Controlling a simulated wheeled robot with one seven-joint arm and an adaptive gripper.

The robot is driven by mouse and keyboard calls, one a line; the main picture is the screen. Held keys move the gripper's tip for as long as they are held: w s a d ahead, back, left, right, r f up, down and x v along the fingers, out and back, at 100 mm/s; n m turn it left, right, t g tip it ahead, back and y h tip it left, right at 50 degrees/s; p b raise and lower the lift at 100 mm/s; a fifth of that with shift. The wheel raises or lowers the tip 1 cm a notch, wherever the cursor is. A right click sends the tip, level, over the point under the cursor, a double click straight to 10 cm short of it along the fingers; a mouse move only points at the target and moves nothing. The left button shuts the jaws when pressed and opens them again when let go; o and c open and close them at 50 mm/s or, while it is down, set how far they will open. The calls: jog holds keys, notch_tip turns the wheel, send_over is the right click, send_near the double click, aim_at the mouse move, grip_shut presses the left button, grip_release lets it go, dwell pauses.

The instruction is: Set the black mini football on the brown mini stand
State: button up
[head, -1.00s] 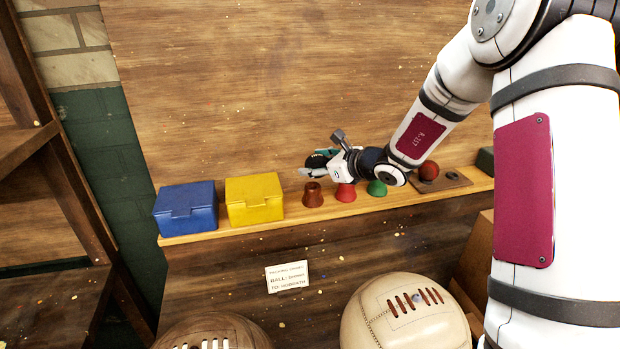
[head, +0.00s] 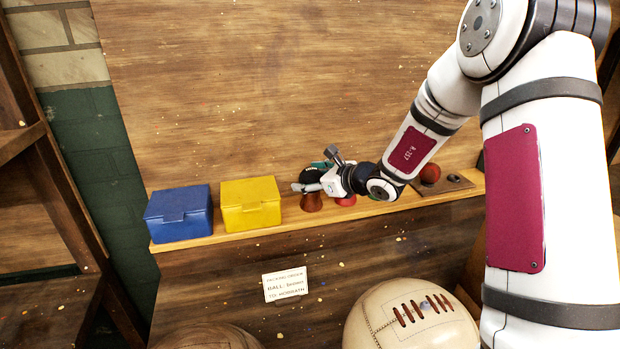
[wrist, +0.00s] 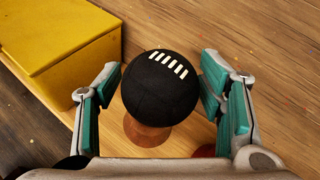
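The black mini football (wrist: 160,88), with white lace marks, rests on the brown mini stand (wrist: 147,132) in the wrist view. My gripper (wrist: 161,72) is open around the ball, with a visible gap between the ball and each teal-padded finger. In the head view the brown stand (head: 311,202) stands on the shelf, with the dark ball (head: 312,174) above it, partly hidden by my gripper (head: 308,181).
A yellow box (head: 251,204) and a blue box (head: 179,213) stand left on the narrow shelf. A red stand (head: 346,201) is close to the right. A brown ball (head: 430,173) sits on a board further right. A label (head: 285,284) hangs below.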

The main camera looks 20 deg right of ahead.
jog(key=shift+r, duration=0.1)
jog(key=shift+r, duration=0.2)
jog(key=v, duration=1.2)
jog(key=s+a+r+n+g+y, duration=0.1)
jog(key=s+a+r+n+g, duration=0.2)
jog(key=s+a+n, duration=0.5)
jog(key=s+a+r+n+g, duration=0.35)
jog(key=s+a+n, duration=0.3)
jog(key=s, duration=0.25)
jog(key=s+d+n+h, duration=0.3)
jog(key=s+d+n, duration=0.1)
jog(key=s+n, duration=0.2)
jog(key=s+d+r+n+h, duration=0.1)
jog(key=s+d+n+h, duration=0.3)
jog(key=s+n, duration=0.3)
jog(key=s+d, duration=0.1)
jog(key=s, duration=0.1)
jog(key=shift+s+d+r+h, duration=0.25)
jog(key=shift+s+h, duration=0.05)
